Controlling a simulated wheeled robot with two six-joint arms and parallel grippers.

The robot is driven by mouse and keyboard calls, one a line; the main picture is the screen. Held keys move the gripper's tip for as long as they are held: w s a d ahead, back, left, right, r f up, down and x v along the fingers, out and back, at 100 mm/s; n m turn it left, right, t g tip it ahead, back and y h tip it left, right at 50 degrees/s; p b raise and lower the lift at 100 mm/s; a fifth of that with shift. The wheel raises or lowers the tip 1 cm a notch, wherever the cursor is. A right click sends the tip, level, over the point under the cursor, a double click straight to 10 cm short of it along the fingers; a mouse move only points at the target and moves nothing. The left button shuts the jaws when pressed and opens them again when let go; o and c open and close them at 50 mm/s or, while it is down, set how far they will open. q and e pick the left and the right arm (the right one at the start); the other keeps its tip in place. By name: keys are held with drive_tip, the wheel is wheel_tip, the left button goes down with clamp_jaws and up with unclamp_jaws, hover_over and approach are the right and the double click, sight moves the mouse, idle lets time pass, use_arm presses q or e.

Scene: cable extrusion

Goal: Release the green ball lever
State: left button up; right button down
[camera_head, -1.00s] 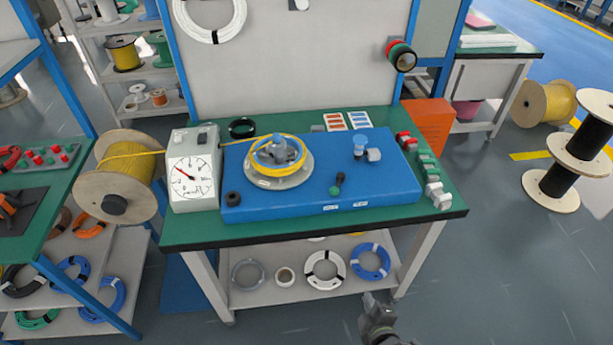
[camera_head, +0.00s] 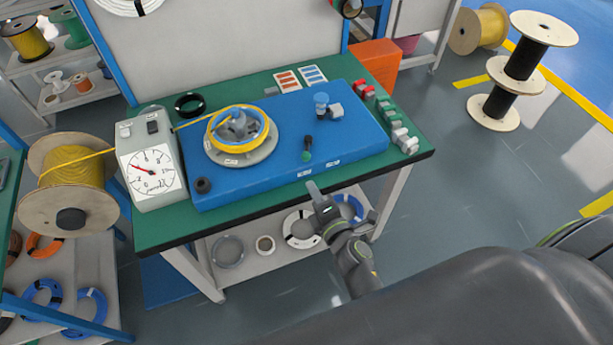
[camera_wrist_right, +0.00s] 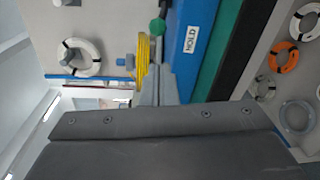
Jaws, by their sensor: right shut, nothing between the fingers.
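The green ball lever (camera_head: 305,156) is on the front part of the blue machine panel (camera_head: 240,188), with a dark piece just behind the ball. The green ball also shows in the right wrist view (camera_wrist_right: 157,27), beyond my fingers and left of a HOLD label (camera_wrist_right: 192,40). My right gripper (camera_head: 314,190) is shut and empty, in front of the bench's front edge and below the lever in the picture. It appears apart from the ball. In the wrist view its fingers (camera_wrist_right: 158,90) point toward the panel. My left gripper is out of view.
A yellow-wound spool (camera_head: 240,128) and a blue-topped knob (camera_head: 321,103) stand on the panel. A dial gauge (camera_head: 152,172) is at its left. Cable coils lie on the lower shelf.

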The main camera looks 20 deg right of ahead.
sight(307, 149)
drive_tip(key=w, duration=0.3)
drive_tip(key=w+b, duration=0.1)
drive_tip(key=w, duration=0.5)
drive_tip(key=shift+w+a+f, duration=0.15)
drive_tip(key=shift+a+f, duration=0.15)
drive_tip(key=shift+a, duration=0.05)
drive_tip(key=shift+d, duration=0.1)
drive_tip(key=shift+d+n+y, duration=0.15)
drive_tip(key=shift+n+y, duration=0.15)
drive_tip(key=shift+y, duration=0.1)
